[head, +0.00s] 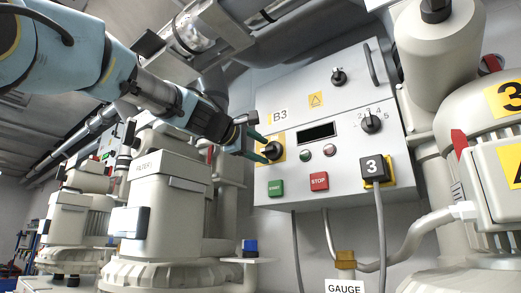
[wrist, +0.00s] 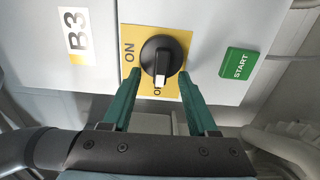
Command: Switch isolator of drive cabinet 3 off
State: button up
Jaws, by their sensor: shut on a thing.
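The isolator is a black rotary knob (wrist: 162,57) on a yellow plate (wrist: 185,36) on the grey cabinet (head: 335,95) marked B3. In the wrist view its white mark points down, at a partly hidden label that reads "OF"; the "ON" label is to its left. In the head view the knob (head: 272,151) sits at the cabinet's left edge, and its mark is too small to read. My gripper (wrist: 160,92) has its green fingers on either side of the knob and is shut on it. In the head view my gripper (head: 258,143) reaches in from the left.
Green START (head: 276,187) and red STOP (head: 319,181) buttons sit below the knob. Pale machines (head: 155,205) stand left, and a larger one (head: 480,130) stands right.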

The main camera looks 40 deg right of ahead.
jog(key=o, duration=1.3)
jog(key=shift+o, duration=0.2)
jog(key=b+v, duration=0.4)
jog(key=v, duration=0.6)
jog(key=shift+a, duration=0.4)
